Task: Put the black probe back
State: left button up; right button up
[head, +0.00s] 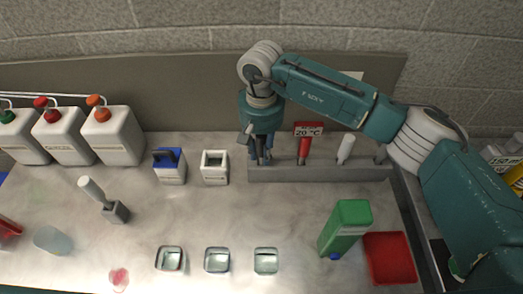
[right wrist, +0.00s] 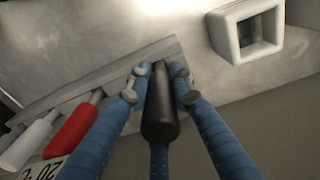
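The black probe (right wrist: 160,108) is in the right wrist view, its narrow end at the grey rack (right wrist: 100,88). Whether it is seated in a slot I cannot tell. My right gripper (right wrist: 157,85) has its blue fingers around the probe, with small gaps showing on both sides, so it looks open. In the head view my right gripper (head: 261,158) points down at the left end of the rack (head: 320,171) and mostly hides the probe. My left gripper is not in view.
A red probe (head: 304,150) with a "20 °C" label and a white probe (head: 345,148) stand in the rack. A white square container (head: 215,167) is close left of the gripper. A green bottle (head: 347,222) and red tray (head: 388,259) are front right.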

jog(key=o, duration=0.4)
jog(key=shift+r, duration=0.3)
notch_tip(320, 180, up, 11)
jog(key=b, duration=0.3)
jog(key=shift+f, duration=0.15)
jog(key=shift+r, duration=0.5)
